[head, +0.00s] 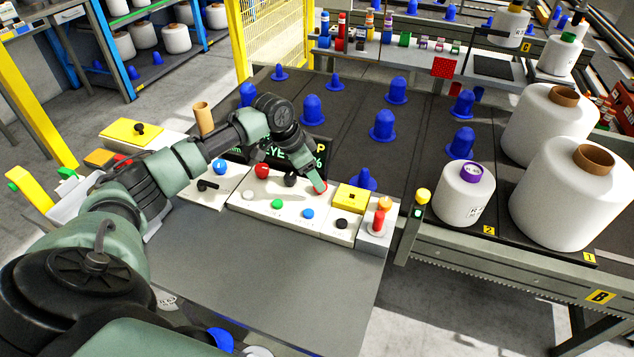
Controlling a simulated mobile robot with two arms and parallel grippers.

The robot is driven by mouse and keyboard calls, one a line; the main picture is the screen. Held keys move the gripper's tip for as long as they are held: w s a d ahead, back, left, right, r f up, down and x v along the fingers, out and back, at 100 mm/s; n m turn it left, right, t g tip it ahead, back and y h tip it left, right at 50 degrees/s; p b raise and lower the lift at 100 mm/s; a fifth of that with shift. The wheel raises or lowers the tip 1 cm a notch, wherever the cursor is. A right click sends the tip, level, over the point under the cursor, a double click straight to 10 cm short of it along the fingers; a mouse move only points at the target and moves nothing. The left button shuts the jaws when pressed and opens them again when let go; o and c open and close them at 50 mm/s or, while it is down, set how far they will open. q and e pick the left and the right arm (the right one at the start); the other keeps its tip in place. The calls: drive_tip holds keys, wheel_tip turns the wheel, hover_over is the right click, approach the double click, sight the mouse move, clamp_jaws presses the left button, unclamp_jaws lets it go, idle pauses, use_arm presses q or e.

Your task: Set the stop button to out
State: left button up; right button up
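A white control panel (290,213) runs along the back of the grey desk. It carries a red button (262,171), a black one (290,179), and white, green and blue ones in front. I cannot tell which control is the stop button, or whether one is in or out. My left gripper (319,188) points down over the panel's right part, right of the black button. A bit of red shows at its tip; whether it belongs to the finger or to a button is unclear. Its finger opening is hidden. My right gripper is out of view.
A yellow box (352,198) and a red-and-orange signal piece (380,217) stand at the panel's right end. A dark display stands behind the panel, partly covered by my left arm. Large white bobbins (568,188) stand at right. The grey desktop (270,265) is clear.

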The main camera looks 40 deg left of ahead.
use_arm(q)
drive_tip(key=shift+x, duration=1.75)
drive_tip(key=shift+c, duration=0.3)
clamp_jaws()
